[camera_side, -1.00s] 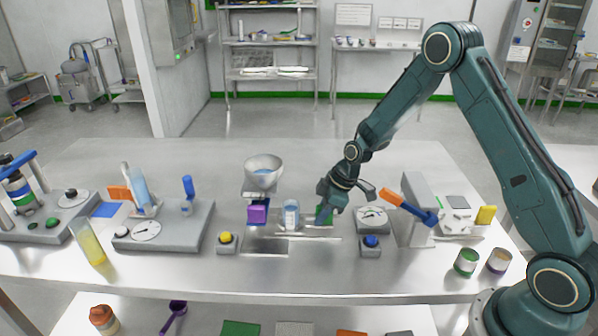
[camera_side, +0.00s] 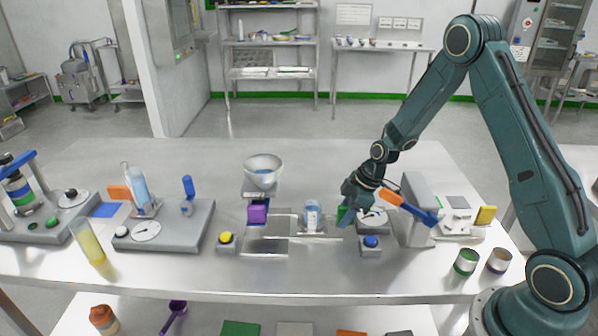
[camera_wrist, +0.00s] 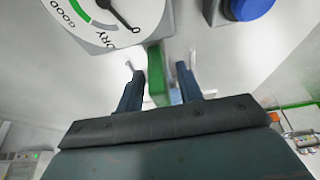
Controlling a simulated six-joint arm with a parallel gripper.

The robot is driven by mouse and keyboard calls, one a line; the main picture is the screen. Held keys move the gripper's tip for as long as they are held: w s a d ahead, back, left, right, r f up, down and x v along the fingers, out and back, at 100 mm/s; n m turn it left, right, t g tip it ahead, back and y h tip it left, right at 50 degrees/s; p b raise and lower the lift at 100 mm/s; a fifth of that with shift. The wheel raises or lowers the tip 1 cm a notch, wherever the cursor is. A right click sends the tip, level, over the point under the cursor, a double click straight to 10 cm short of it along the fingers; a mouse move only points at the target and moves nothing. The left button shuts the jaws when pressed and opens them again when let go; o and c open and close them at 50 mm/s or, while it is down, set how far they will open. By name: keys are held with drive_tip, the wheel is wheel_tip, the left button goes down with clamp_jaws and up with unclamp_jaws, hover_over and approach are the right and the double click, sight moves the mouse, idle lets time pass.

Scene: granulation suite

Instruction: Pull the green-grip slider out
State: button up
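The slider's green grip (camera_side: 341,214) is at the right end of a flat metal slider (camera_side: 314,236). A clear vial with bluish contents (camera_side: 312,214) stands upright on the slider, just left of the grip. My gripper (camera_side: 346,218) is down at the grip and partly hides it. The slider lies right of the funnel stand, which has a steel bowl (camera_side: 263,172) and a purple block (camera_side: 257,213).
The dial (camera_wrist: 105,18) and button (camera_wrist: 248,8) also show in the wrist view. A grey post with an orange-and-blue lever (camera_side: 408,207) stands farther right.

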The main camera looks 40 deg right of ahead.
drive_tip(key=shift+r, duration=0.15)
drive_tip(key=v, duration=1.3)
drive_tip(key=shift+r, duration=0.25)
drive_tip(key=shift+s+d, duration=0.1)
drive_tip(key=s+a+r+m+h, duration=0.1)
drive_tip(key=s+a+r+m, duration=0.1)
drive_tip(key=s+a+r, duration=0.3)
drive_tip(key=s+a+r+m+h, duration=0.1)
drive_tip(key=s+a+r+m, duration=0.2)
drive_tip(key=r, duration=0.4)
drive_tip(key=s+a+r+m+t, duration=0.1)
drive_tip(key=s+r+m, duration=0.1)
drive_tip(key=s, duration=0.5)
drive_tip(key=s+a+r+m+t+h, duration=0.1)
drive_tip(key=s+a+r+m, duration=0.1)
drive_tip(key=s, duration=0.6)
drive_tip(key=shift+w+r, duration=0.1)
idle(1.4)
